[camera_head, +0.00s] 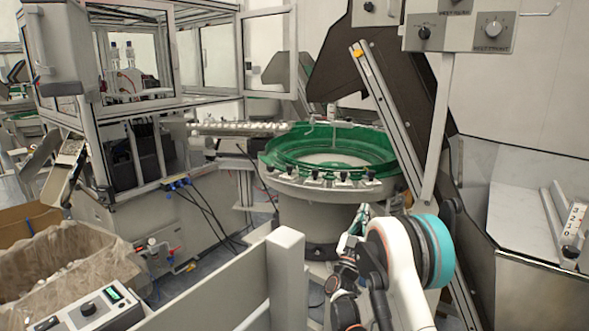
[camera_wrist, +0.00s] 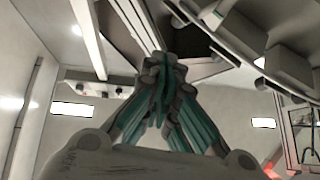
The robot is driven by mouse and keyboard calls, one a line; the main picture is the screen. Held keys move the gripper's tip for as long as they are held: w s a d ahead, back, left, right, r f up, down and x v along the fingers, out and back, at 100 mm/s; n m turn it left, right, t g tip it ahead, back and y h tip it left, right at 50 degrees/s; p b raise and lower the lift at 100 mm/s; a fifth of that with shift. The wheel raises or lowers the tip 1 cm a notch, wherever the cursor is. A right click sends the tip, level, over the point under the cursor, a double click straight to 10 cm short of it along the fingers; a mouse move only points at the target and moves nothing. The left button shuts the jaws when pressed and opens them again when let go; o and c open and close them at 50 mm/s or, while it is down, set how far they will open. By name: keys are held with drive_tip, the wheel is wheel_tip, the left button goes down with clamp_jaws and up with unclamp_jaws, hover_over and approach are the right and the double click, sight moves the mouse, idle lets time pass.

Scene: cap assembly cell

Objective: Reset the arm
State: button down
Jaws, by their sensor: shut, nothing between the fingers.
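My arm, white and dark with a teal ring, stands at the lower right of the head view, folded in front of the green bowl feeder (camera_head: 290,150). My gripper (camera_wrist: 163,68) shows in the middle of the wrist view with its teal and grey fingers together at the tips and nothing between them. In the head view the arm's own links mostly hide the gripper; only teal parts near the bowl's base show. The wrist view looks upward past the fingers to the ceiling and machine parts.
A lined box (camera_head: 60,262) stands at the lower left beside a grey control box (camera_head: 92,312). A grey post and panel (camera_head: 286,275) stand close left of my arm. A slanted conveyor (camera_head: 385,110) rises behind it. Control knobs (camera_head: 493,30) hang at the upper right.

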drive_tip(key=a+r+n+y, duration=0.45)
drive_tip(key=r+y, duration=0.45)
drive_tip(key=r, duration=0.3)
drive_tip(key=s+a+r+n+g+y, duration=0.1)
drive_tip(key=s+r+g+y, duration=0.1)
drive_tip(key=s, duration=0.3)
drive_tip(key=s+a+r+n+g+y, duration=0.1)
drive_tip(key=s+r+n+g+y, duration=0.15)
drive_tip(key=s, duration=0.25)
drive_tip(key=s+d+f+m+g, duration=0.1)
drive_tip(key=s+f+g, duration=0.2)
drive_tip(key=s, duration=1)
drive_tip(key=s+d+f+m+g+h, duration=0.1)
drive_tip(key=s+d+f+g, duration=0.1)
drive_tip(key=s+f+g, duration=0.2)
drive_tip(key=s+d+f+m+g, duration=0.1)
drive_tip(key=s+f+g, duration=0.2)
drive_tip(key=s+f, duration=0.5)
drive_tip(key=s, duration=1.3)
drive_tip(key=shift+s+d+g+h, duration=0.3)
drive_tip(key=shift+g+h, duration=0.05)
